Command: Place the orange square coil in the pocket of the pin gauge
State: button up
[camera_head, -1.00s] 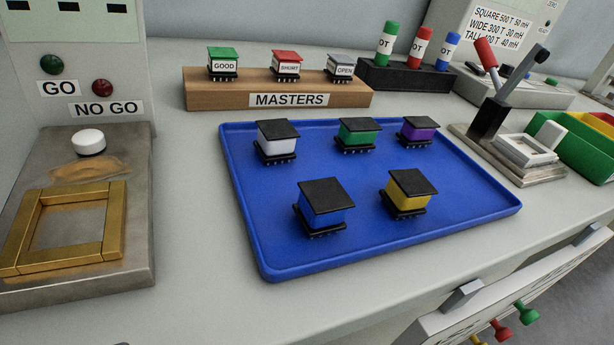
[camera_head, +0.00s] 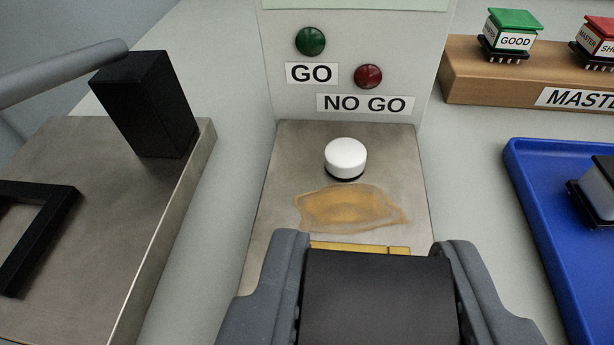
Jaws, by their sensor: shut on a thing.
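My gripper (camera_head: 375,275) is shut on a coil with a square black top (camera_head: 378,300), held between its two grey fingers. The coil's winding is hidden under the top, so its colour cannot be seen. The pin gauge (camera_head: 270,200) is a grey metal plate with a GO / NO GO panel behind it. Only the far edge of its brass pocket frame (camera_head: 345,246) shows, just beyond the held coil. The coil is in front of the pocket in the view, and its height above the plate cannot be told.
A white button (camera_head: 346,157) and a brown stain (camera_head: 350,207) lie behind the pocket. A metal fixture (camera_head: 140,240) with a black block and lever stands left. The blue tray (camera_head: 540,200) with a white coil and the wooden masters block (camera_head: 470,80) are right.

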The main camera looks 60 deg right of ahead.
aim_at(338, 294)
jog(key=shift+w+d+f, duration=0.1)
jog(key=shift+w+d, duration=0.7)
jog(key=shift+d, duration=0.05)
notch_tip(338, 294, down, 4)
jog(key=shift+r+b, duration=0.15)
jog(key=shift+b, duration=0.7)
jog(key=shift+r, duration=0.1)
jog(key=o, duration=1)
jog(key=shift+o, duration=0.2)
